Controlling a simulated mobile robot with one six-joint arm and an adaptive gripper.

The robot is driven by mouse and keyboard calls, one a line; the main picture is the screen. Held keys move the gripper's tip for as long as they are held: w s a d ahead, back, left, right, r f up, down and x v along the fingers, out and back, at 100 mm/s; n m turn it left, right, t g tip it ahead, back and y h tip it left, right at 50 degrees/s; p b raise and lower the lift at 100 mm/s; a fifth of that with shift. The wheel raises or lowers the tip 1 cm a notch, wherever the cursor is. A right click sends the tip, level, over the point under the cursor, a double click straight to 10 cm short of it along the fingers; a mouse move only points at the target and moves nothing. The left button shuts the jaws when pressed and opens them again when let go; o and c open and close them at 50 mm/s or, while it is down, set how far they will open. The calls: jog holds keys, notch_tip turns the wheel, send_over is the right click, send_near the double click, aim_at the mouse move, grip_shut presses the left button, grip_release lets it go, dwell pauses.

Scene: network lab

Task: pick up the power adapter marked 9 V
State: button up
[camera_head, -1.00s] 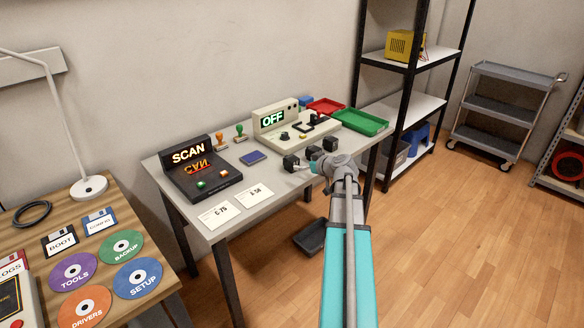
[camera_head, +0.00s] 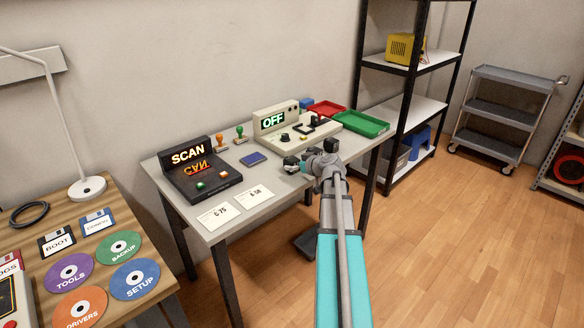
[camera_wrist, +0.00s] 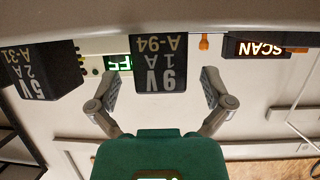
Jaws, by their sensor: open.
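The power adapter marked 9 V (camera_wrist: 159,65) is a black block with white print, also reading 1A and A-94. It appears upside down at the top middle of the wrist view. My gripper (camera_wrist: 161,84) is open, one finger on each side of it in that view, with visible gaps. In the head view my gripper (camera_head: 301,166) is at the table's front right, beside a dark adapter (camera_head: 290,161) that seems to be the 9 V one. A second adapter, marked 5 V 2A A-31 (camera_wrist: 42,70), shows at the left of the wrist view.
Another dark adapter (camera_head: 331,145) stands right of my gripper, near the green tray (camera_head: 362,123). The OFF device (camera_head: 273,120) stands behind, the SCAN device (camera_head: 188,155) to the left. Two white cards (camera_head: 255,194) lie at the front. My arm may hide a third adapter.

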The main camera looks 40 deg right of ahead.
jog(key=shift+b+x, duration=0.3)
jog(key=shift+x, duration=1)
jog(key=c, duration=1.3)
